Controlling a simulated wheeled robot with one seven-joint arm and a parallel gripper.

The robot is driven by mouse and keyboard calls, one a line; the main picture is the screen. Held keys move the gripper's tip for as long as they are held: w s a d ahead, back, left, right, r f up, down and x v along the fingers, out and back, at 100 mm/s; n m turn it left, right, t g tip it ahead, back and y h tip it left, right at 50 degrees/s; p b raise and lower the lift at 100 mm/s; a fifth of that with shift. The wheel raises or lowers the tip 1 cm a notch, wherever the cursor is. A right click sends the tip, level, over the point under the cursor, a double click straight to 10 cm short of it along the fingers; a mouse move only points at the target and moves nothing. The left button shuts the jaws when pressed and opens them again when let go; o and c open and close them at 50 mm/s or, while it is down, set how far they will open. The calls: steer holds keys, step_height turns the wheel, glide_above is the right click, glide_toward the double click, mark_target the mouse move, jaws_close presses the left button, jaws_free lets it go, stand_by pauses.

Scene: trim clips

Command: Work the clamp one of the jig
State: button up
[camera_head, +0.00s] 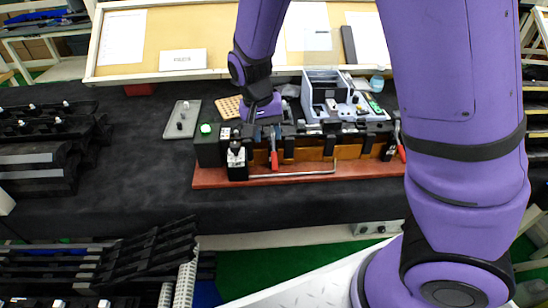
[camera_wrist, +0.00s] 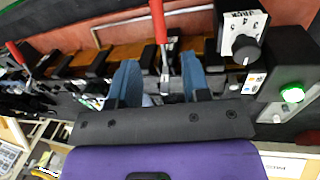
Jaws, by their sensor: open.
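The jig (camera_head: 330,172) is a red-brown board on the dark table with a row of black fixtures. It has a clamp with a red handle (camera_head: 273,158) near its left end and another red-handled clamp (camera_head: 401,150) near its right end. No label shows which is clamp one. My gripper (camera_head: 262,122) is over the left clamp. In the wrist view, turned about, my gripper (camera_wrist: 158,74) is open, its blue fingers on either side of that clamp's metal part, with the red handle (camera_wrist: 158,22) beyond the tips. I cannot tell whether they touch. The other red handle (camera_wrist: 17,54) is at the left.
A dial box (camera_head: 237,160) and a green-lit button box (camera_head: 206,146) stand at the jig's left end. A silver rod (camera_head: 292,175) runs along the front. A grey bin (camera_head: 325,92) stands behind. The table left of the jig is mostly clear.

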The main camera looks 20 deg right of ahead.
mark_target(274, 158)
steer(key=f, duration=0.3)
steer(key=d+f, duration=0.1)
steer(key=f, duration=0.4)
steer(key=shift+s+d+f, duration=0.3)
steer(key=shift+f, duration=0.1)
jaws_close()
